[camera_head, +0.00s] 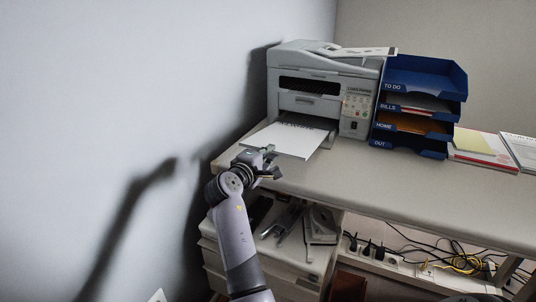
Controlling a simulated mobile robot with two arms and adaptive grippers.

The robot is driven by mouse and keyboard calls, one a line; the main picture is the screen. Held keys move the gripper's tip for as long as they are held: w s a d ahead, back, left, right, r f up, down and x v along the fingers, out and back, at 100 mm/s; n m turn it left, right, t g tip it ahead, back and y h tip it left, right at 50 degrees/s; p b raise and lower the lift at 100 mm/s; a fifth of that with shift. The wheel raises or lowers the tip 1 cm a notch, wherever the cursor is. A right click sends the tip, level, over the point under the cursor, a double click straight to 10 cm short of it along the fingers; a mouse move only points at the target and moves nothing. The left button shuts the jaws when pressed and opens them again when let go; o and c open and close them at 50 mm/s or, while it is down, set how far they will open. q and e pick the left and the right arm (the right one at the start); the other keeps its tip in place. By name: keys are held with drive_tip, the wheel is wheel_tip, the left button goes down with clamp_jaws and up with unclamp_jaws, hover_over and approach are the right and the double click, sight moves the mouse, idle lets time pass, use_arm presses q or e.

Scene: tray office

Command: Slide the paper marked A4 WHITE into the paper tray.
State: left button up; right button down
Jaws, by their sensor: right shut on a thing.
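The white paper (284,140) lies flat, with its far part inside the low front opening of the grey printer (300,62) and its near part sticking out over the desk. Dark lettering near the opening is partly hidden and I cannot read it. The paper tray itself is mostly hidden inside the printer under the paper. My right gripper (267,163) is at the paper's near left corner, by the desk's front edge, and is shut on the paper. The exact finger contact is too small to see. My left gripper is not in view.
Blue stacked letter trays (419,111) stand right of the printer, holding papers. Paper pads (484,150) lie farther right. The desk front (400,190) is clear. A drawer cabinet (292,260) with tools stands below, beside cables and power strips. A wall is on the left.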

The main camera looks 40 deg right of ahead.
sight(278, 143)
drive_tip(key=shift+d+f+b, duration=0.15)
drive_tip(key=shift+f+b, duration=0.1)
drive_tip(key=shift+b, duration=0.05)
drive_tip(key=x, duration=0.2)
drive_tip(key=shift+w+d, duration=0.2)
drive_tip(key=shift+d, duration=0.1)
drive_tip(key=shift+x, duration=1.15)
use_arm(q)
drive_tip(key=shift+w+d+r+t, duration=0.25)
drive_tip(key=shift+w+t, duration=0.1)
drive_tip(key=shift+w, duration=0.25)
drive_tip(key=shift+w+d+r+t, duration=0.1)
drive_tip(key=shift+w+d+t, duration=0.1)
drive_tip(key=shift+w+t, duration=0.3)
use_arm(e)
drive_tip(key=shift+x, duration=0.95)
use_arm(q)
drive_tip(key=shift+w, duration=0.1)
use_arm(e)
drive_tip(key=c, duration=1.6)
unclamp_jaws()
drive_tip(key=shift+c, duration=0.2)
drive_tip(key=shift+f, duration=0.1)
